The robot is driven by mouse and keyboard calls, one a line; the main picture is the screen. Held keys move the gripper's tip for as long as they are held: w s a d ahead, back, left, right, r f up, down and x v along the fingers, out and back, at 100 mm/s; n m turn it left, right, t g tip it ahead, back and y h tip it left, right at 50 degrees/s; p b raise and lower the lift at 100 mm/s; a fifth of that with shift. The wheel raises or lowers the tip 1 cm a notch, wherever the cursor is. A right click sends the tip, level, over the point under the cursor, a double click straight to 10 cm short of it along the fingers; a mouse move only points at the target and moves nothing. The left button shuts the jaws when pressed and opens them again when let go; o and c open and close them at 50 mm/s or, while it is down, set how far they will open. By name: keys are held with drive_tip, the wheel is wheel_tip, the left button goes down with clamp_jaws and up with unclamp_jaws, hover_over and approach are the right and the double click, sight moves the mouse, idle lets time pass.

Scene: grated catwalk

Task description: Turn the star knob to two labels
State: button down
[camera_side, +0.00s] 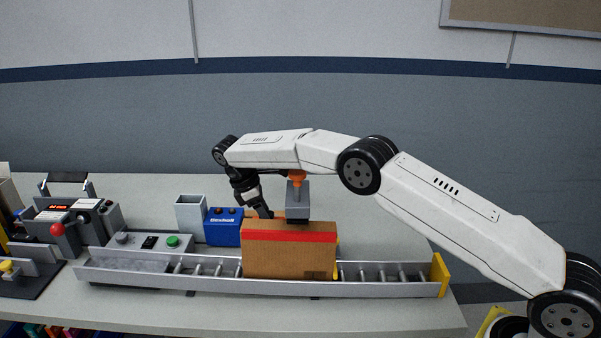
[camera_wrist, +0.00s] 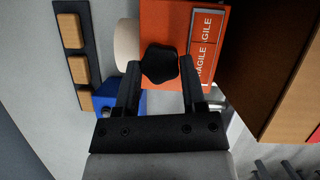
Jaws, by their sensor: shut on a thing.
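The star knob (camera_wrist: 160,64) is black and sits on an orange face in the wrist view. Two red-orange labels (camera_wrist: 206,47) reading FRAGILE lie on that face, right of the knob. My gripper (camera_wrist: 161,76) has one finger on each side of the knob and is shut on it. In the side view my gripper (camera_side: 264,208) points down behind the cardboard box (camera_side: 290,255), which hides the knob and labels. I cannot tell the knob's pointing direction.
The cardboard box with red tape stands on a roller conveyor (camera_side: 385,289), close to the right of my gripper in the wrist view. A blue box (camera_side: 222,228), a grey bin (camera_side: 190,214) and a control box with a green button (camera_side: 172,241) stand to the left.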

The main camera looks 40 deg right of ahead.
drive_tip(key=shift+m+y, duration=0.3)
drive_tip(key=shift+m, duration=0.6)
drive_tip(key=shift+g, duration=0.3)
drive_tip(key=shift+r, duration=0.1)
drive_tip(key=shift+c, duration=0.8)
unclamp_jaws()
drive_tip(key=shift+n, duration=0.3)
